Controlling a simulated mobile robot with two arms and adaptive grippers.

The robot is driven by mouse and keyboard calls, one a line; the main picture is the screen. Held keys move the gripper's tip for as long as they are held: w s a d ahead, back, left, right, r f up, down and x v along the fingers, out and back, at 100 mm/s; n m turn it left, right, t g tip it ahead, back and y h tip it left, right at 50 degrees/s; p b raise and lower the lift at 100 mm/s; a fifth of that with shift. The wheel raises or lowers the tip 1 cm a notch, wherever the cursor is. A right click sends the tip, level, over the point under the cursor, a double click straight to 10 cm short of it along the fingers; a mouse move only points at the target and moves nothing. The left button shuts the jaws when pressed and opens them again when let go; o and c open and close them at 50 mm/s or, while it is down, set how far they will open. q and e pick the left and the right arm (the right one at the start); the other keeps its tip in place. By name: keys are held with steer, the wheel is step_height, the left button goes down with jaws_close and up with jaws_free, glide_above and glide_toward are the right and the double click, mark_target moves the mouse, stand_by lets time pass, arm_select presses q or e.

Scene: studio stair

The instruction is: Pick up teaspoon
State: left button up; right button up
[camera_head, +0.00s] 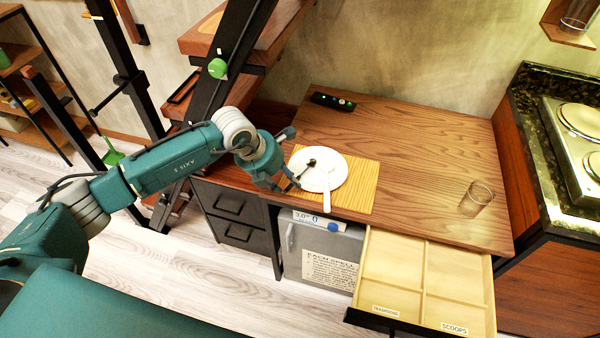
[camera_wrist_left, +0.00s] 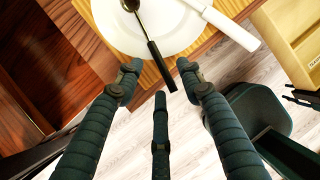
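The teaspoon (camera_head: 309,165) has a dark metal bowl and a black handle. It lies on a white plate (camera_head: 337,174), its handle reaching over the rim toward my left gripper (camera_head: 290,162). In the left wrist view the teaspoon (camera_wrist_left: 156,52) points down between the spread fingers of the left gripper (camera_wrist_left: 160,80). The fingers are open, with gaps between them and the handle; I see no grip on it. My right gripper is in neither view.
A white-handled utensil (camera_head: 326,192) lies on the plate's right side. The plate sits on a yellow striped mat (camera_head: 363,185). A drinking glass (camera_head: 477,198) and a black remote-like device (camera_head: 333,101) stand apart on the wooden counter (camera_head: 430,150). An open divided drawer (camera_head: 395,262) juts out below.

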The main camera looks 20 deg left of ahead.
arm_select(q)
steer(key=shift+w+d+f, duration=0.25)
steer(key=shift+f, duration=0.35)
steer(key=shift+w+d+f, duration=0.1)
steer(key=shift+w+f, duration=0.05)
steer(key=shift+f, duration=0.35)
steer(key=c, duration=0.4)
jaws_close()
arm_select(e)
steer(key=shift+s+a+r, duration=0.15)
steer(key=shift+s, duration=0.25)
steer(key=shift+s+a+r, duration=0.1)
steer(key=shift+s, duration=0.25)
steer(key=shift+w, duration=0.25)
